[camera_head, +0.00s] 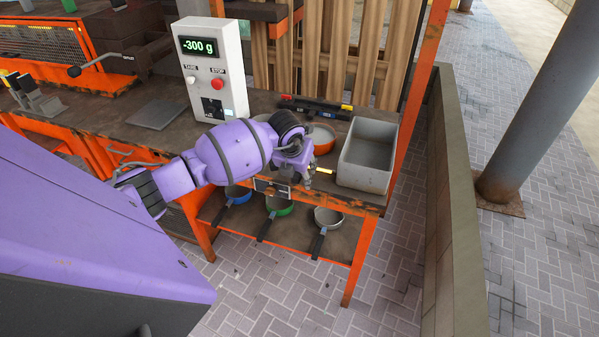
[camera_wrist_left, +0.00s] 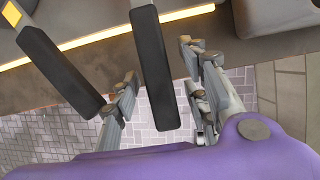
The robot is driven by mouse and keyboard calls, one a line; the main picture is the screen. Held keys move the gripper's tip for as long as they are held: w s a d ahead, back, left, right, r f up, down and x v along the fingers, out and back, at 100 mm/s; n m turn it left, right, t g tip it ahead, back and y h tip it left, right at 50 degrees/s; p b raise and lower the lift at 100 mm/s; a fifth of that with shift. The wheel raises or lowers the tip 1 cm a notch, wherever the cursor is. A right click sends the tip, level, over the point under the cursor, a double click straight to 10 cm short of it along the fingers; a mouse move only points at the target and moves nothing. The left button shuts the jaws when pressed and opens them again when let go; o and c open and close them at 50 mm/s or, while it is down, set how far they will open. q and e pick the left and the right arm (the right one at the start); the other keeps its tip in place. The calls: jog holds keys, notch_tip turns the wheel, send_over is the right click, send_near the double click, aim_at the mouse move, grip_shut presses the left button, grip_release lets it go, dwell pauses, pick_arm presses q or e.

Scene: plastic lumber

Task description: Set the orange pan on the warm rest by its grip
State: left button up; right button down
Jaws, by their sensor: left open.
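The orange pan (camera_head: 322,138) sits on the bench behind my left gripper in the head view, partly hidden by it. My left gripper (camera_head: 307,176) is at the bench's front edge; in the left wrist view its fingers (camera_wrist_left: 160,95) are open. A black handle (camera_wrist_left: 155,70) lies in the gap between them, apart from both fingers. A second black handle (camera_wrist_left: 60,72) lies to the left. I cannot tell which handle is the orange pan's. A glowing yellow strip (camera_wrist_left: 130,36) runs along the bench; a short piece shows in the head view (camera_head: 323,170). I cannot clearly identify the warm rest.
A grey open bin (camera_head: 368,155) stands right of the orange pan. A scale box (camera_head: 213,68) reading -300 g stands left. The lower shelf holds blue (camera_head: 238,194), green (camera_head: 279,205) and grey (camera_head: 328,216) pans. A dark bar (camera_head: 315,107) lies behind.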

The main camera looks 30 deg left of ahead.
pick_arm(q)
jog(key=shift+s, duration=0.1)
jog(key=v, duration=1.2)
jog(key=shift+d, duration=0.1)
jog(key=d+r+n+t+h, duration=0.2)
jog(key=d+r+t+h, duration=0.2)
jog(key=d+h, duration=0.55)
jog(key=d+r+n+t+h, duration=0.25)
jog(key=d+r+h, duration=0.25)
jog(key=d, duration=1)
jog(key=s+a+f+n+t+y, duration=0.1)
jog(key=s+a+f+n+y, duration=0.25)
jog(key=f+n, duration=0.35)
jog(key=s+a+f+n+t+y, duration=0.1)
jog(key=s+a+f+n+y, duration=0.2)
jog(key=f+n, duration=0.45)
jog(key=s+a+f+n+t+y, duration=0.2)
jog(key=a+f+n+y, duration=0.25)
jog(key=f+n, duration=0.2)
jog(key=s+d+f+n+g+y, duration=0.1)
jog(key=s+f+n+g, duration=0.2)
jog(key=s+f, duration=0.5)
jog(key=s+d+f+n+g+y, duration=0.1)
jog(key=s+d+f+n+g, duration=0.1)
jog(key=s+f, duration=0.6)
jog(key=s+n+g, duration=0.1)
jog(key=s+n, duration=0.1)
jog(key=s, duration=0.4)
jog(key=shift+s+f, duration=0.35)
